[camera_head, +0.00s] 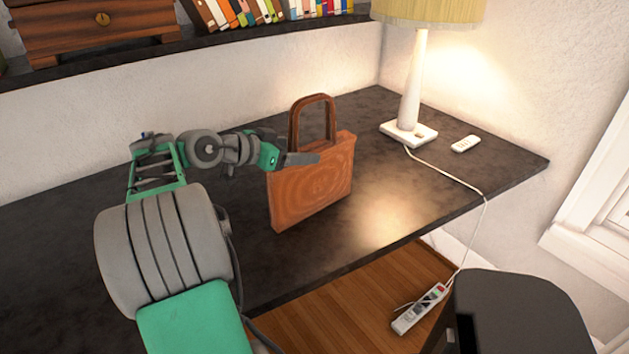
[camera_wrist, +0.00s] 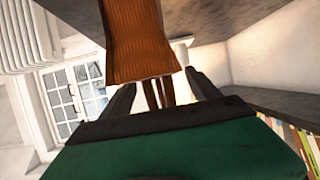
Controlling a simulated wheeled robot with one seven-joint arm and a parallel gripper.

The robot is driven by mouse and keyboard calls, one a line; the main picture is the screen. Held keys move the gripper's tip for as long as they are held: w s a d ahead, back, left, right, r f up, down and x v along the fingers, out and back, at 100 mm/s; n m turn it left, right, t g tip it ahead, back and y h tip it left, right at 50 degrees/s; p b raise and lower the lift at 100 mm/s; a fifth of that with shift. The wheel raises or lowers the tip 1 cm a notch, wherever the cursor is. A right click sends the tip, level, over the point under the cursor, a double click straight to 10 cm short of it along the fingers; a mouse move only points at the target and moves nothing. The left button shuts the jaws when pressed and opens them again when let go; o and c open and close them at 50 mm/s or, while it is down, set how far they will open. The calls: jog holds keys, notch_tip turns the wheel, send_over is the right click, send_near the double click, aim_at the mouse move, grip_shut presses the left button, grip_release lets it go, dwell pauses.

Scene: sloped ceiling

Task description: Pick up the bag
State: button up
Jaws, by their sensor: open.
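The brown bag (camera_head: 312,190) stands upright on the dark desk (camera_head: 400,215), its arched handle (camera_head: 314,112) up. My gripper (camera_head: 302,158) is at the bag's upper left, overlapping the top of its body below the handle in the head view. In the wrist view the bag's ribbed orange-brown body (camera_wrist: 137,40) fills the top middle. Its handle straps (camera_wrist: 158,92) show between the two fingers of my gripper (camera_wrist: 160,80). The fingers are apart; I cannot tell whether either touches the bag. My gripper hides part of the bag's upper left edge in the head view.
A white lamp (camera_head: 411,90) stands behind the bag to the right, with a small white remote (camera_head: 465,144) beside it. Its cord runs over the desk edge to a power strip (camera_head: 419,309). A bookshelf (camera_head: 200,45) lines the back wall.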

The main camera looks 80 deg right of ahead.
aim_at(308, 150)
jog(key=x, duration=0.3)
jog(key=shift+c, duration=0.2)
grip_shut()
dwell(0.5)
jog(key=shift+r, duration=0.15)
